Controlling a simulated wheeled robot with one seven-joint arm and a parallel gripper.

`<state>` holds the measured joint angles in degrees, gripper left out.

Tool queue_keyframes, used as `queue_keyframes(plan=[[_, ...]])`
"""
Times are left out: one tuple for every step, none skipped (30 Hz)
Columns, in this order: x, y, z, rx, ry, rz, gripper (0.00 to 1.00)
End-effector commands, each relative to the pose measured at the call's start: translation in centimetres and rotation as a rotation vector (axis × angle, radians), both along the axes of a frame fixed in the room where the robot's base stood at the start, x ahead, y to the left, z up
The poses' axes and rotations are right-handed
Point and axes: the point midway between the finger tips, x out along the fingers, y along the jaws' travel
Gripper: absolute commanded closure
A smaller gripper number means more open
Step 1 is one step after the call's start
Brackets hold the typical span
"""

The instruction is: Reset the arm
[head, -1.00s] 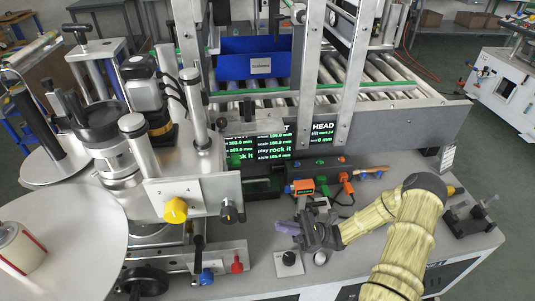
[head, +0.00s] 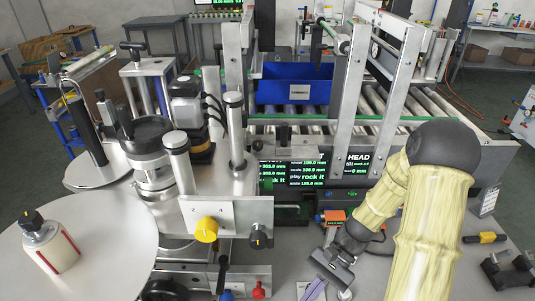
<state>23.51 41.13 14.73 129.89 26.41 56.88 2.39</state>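My arm comes in from the right with pale yellow ribbed links and dark joints. My gripper (head: 316,289) is dark and points down toward the grey bench top at the bottom edge of the head view. A pale purple piece shows at its tip, cut off by the frame edge. I cannot tell whether this is its fingers or something held, nor whether the fingers are open or shut.
The labeller, with a yellow knob (head: 206,229) and a black knob (head: 258,236), stands left of my gripper. Green-lettered displays (head: 303,172) and an orange device (head: 332,216) are behind it. A blue bin (head: 293,84) sits at the roller conveyor. A black holder (head: 508,270) stands at right.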

Motion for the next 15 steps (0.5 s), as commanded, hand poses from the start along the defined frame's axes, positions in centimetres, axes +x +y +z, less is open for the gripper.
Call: queue_keyframes(plan=[[-0.1,-0.4,0.4,-0.057,-0.063,0.043,1.00],[-0.1,-0.8,0.5,-0.088,-0.099,0.064,1.00],[-0.1,-1.2,0.7,-0.130,-0.148,0.095,1.00],[-0.1,-1.5,0.9,-0.158,-0.185,0.119,1.00],[0.0,-1.8,1.2,-0.187,-0.222,0.140,1.00],[0.1,-2.2,1.5,-0.224,-0.273,0.171,1.00],[0.2,-2.5,1.8,-0.249,-0.312,0.192,1.00],[0.4,-2.8,2.1,-0.276,-0.352,0.214,1.00],[0.5,-3.1,2.5,-0.308,-0.404,0.243,1.00],[0.7,-3.4,2.9,-0.332,-0.445,0.263,1.00],[0.9,-3.6,3.3,-0.354,-0.485,0.284,1.00],[1.1,-3.9,3.8,-0.383,-0.540,0.311,1.00],[1.3,-4.1,4.2,-0.402,-0.579,0.330,1.00],[1.5,-4.3,4.7,-0.422,-0.617,0.348,1.00],[1.7,-4.5,5.2,-0.442,-0.665,0.370,1.00]])
